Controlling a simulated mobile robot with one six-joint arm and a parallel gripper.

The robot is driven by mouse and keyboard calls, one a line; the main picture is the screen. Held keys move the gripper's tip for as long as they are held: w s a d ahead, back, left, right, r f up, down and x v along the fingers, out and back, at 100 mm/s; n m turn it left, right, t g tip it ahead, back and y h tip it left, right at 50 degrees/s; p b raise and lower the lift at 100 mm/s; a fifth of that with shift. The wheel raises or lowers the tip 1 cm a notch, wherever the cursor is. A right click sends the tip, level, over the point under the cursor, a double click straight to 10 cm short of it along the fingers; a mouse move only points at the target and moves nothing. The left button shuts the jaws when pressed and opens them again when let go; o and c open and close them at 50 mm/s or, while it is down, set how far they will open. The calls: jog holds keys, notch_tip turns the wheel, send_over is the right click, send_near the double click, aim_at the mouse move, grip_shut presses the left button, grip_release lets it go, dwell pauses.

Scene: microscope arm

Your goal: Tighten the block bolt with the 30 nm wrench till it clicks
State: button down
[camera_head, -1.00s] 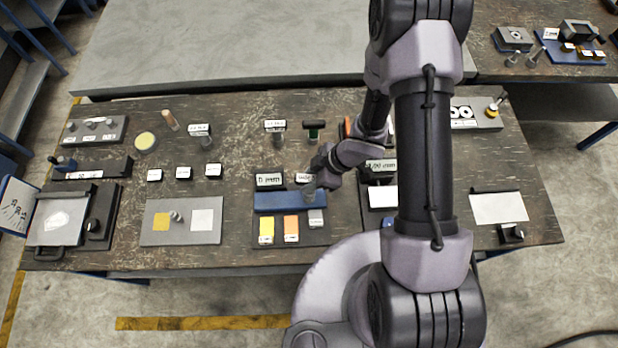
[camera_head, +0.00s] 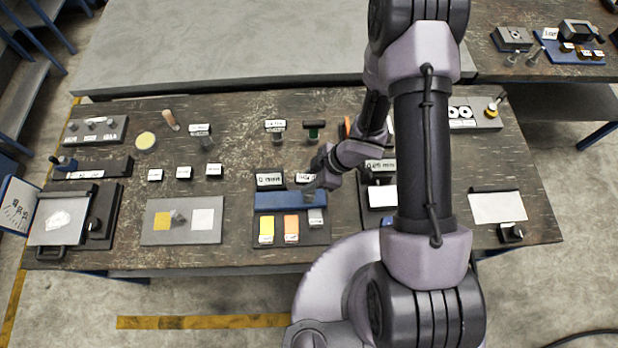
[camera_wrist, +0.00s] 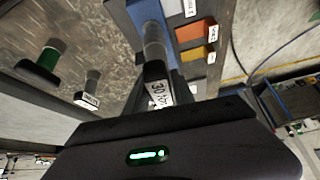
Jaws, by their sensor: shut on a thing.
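My gripper (camera_head: 320,182) is low over the right end of a blue bar (camera_head: 275,202) on a dark base. It is shut on a dark, grey-shafted tool, the 30 nm wrench (camera_wrist: 155,70), whose white tag seems to read "30 N". In the wrist view the grey shaft reaches the blue bar (camera_wrist: 145,12); I cannot tell whether it is seated or touching. I cannot identify the block bolt for sure; a grey block with a round recess (camera_head: 513,38) stands on the far right table.
Yellow (camera_head: 266,230), orange (camera_head: 291,228) and grey pieces stand in front of the blue bar. White labels stand close behind it. A green-topped cylinder (camera_head: 313,134) stands farther back. My arm hides part of the bench's right side.

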jog(key=shift+f+b, duration=1.1)
jog(key=shift+f, duration=0.5)
jog(key=shift+m+t+h+b, duration=0.4)
jog(key=shift+m+t+b, duration=0.7)
jog(key=shift+m+b, duration=1.2)
